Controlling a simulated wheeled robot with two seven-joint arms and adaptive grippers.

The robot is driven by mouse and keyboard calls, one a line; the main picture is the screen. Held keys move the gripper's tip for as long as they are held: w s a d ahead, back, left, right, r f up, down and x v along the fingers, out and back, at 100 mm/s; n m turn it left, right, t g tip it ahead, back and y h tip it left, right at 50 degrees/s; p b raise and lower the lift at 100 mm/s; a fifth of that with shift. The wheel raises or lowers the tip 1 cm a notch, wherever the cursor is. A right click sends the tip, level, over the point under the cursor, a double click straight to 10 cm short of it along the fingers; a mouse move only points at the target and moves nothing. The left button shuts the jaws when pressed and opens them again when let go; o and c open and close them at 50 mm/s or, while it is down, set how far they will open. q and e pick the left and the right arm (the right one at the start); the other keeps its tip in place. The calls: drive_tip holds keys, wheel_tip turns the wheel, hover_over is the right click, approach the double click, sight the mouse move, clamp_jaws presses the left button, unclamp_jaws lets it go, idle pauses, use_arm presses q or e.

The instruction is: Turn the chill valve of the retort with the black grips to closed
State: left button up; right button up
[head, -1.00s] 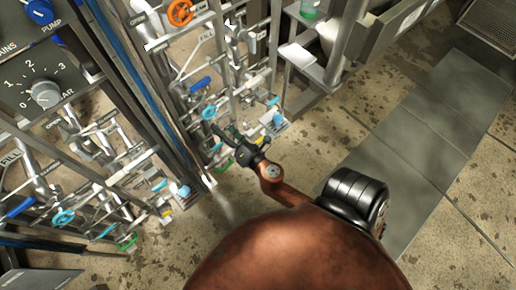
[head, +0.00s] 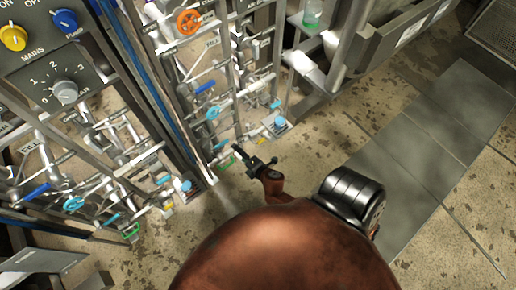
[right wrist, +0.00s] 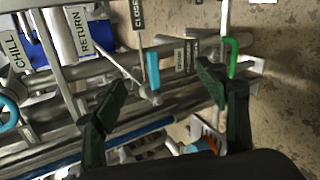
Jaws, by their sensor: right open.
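My right gripper (head: 242,154) is low beside the pipework of the right-hand retort in the head view. In the right wrist view the same gripper (right wrist: 160,82) is open and empty, its two dark fingers apart. A cyan lever (right wrist: 153,70) shows between the fingertips, with a CLOSED plate (right wrist: 138,12) near it; contact is not visible. A green handle (right wrist: 232,55) is just beyond the right fingertip. A CHILL label (right wrist: 14,50) is at the left, above a cyan handwheel (right wrist: 8,115). I cannot tell which handle is the chill valve, and black grips are not identifiable. My left gripper is out of view.
Pipes and frame bars crowd my right gripper. The floor to the right is open.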

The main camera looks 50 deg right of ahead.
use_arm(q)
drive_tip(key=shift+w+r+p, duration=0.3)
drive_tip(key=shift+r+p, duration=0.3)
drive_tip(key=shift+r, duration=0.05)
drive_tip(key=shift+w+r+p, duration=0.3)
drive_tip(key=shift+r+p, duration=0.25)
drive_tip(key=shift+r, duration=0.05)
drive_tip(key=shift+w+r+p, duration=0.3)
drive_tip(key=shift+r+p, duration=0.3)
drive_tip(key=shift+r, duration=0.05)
use_arm(e)
drive_tip(key=s+f+m+g, duration=0.3)
drive_tip(key=s+f, duration=0.6)
drive_tip(key=f, duration=0.3)
drive_tip(key=shift+s+a+f+m+y, duration=0.25)
drive_tip(key=shift+m+y, duration=0.15)
drive_tip(key=shift+m, duration=0.4)
